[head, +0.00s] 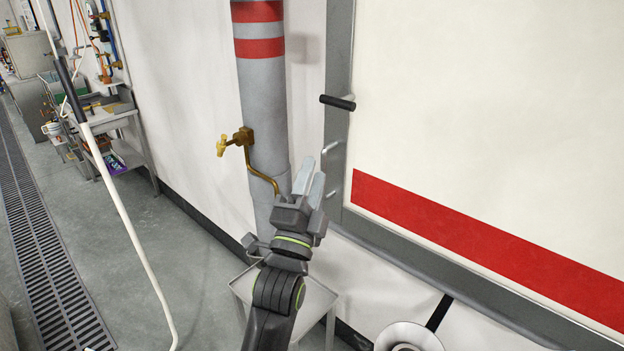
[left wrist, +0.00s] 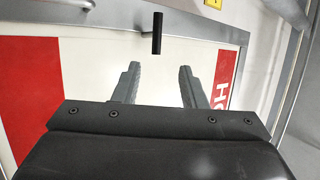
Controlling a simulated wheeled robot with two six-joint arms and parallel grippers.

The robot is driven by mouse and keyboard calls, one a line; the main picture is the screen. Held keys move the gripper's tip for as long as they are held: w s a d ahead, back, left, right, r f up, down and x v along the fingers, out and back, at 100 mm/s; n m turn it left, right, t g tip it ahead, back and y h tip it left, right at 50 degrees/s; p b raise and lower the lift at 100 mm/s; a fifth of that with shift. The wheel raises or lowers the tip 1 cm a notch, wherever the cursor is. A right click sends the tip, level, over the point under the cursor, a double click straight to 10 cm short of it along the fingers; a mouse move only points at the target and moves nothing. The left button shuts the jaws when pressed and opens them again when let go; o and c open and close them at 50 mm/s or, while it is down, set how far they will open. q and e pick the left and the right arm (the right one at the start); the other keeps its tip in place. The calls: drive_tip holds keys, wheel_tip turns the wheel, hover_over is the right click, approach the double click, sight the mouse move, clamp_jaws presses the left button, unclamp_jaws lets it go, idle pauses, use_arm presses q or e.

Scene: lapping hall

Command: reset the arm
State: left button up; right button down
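My left gripper (head: 308,180) reaches up from the bottom middle of the head view, in front of a grey door frame and a grey pipe. In the left wrist view its two grey fingers (left wrist: 159,72) stand apart with nothing between them, so it is open and empty. A black door handle (head: 338,102) sits above and to the right of the gripper in the head view. The handle (left wrist: 157,33) also shows just beyond the fingertips in the left wrist view, apart from them. My right gripper is in neither view.
A white door (head: 490,110) with a red band fills the right. A striped grey pipe (head: 262,95) with a brass tap (head: 228,143) stands left of the gripper. A small metal table (head: 318,297) is below. Grey floor (head: 120,240) is open to the left.

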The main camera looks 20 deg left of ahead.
use_arm(q)
drive_tip(key=shift+f, duration=0.1)
drive_tip(key=w+f+n+g+h, duration=0.1)
drive_tip(key=w+f+g, duration=0.15)
drive_tip(key=f, duration=0.85)
drive_tip(key=w+f+n+g, duration=0.2)
drive_tip(key=f+g, duration=0.1)
drive_tip(key=f, duration=0.9)
drive_tip(key=s+a+f+n+g+b, duration=0.1)
drive_tip(key=s+f+n+g, duration=0.15)
drive_tip(key=f, duration=0.95)
drive_tip(key=s+a+f+n+g+b, duration=0.1)
drive_tip(key=s+a+f+g, duration=0.2)
drive_tip(key=f, duration=0.9)
drive_tip(key=s+a+f+n+g, duration=0.2)
drive_tip(key=s+f+n+g, duration=0.15)
drive_tip(key=s+f, duration=1)
drive_tip(key=s+a+f+n+g, duration=0.2)
drive_tip(key=s+f+g, duration=0.3)
drive_tip(key=s+f, duration=0.85)
drive_tip(key=s+a+f+n+g, duration=0.1)
drive_tip(key=s+g, duration=0.1)
drive_tip(key=s, duration=0.7)
drive_tip(key=s+a+f+n+g, duration=0.1)
drive_tip(key=s+f+n, duration=0.1)
drive_tip(key=s, duration=0.7)
drive_tip(key=shift+s+a+f+n+g+b, duration=0.2)
drive_tip(key=shift+s+a+n+g+b, duration=0.1)
drive_tip(key=shift+s+a+g+b, duration=0.1)
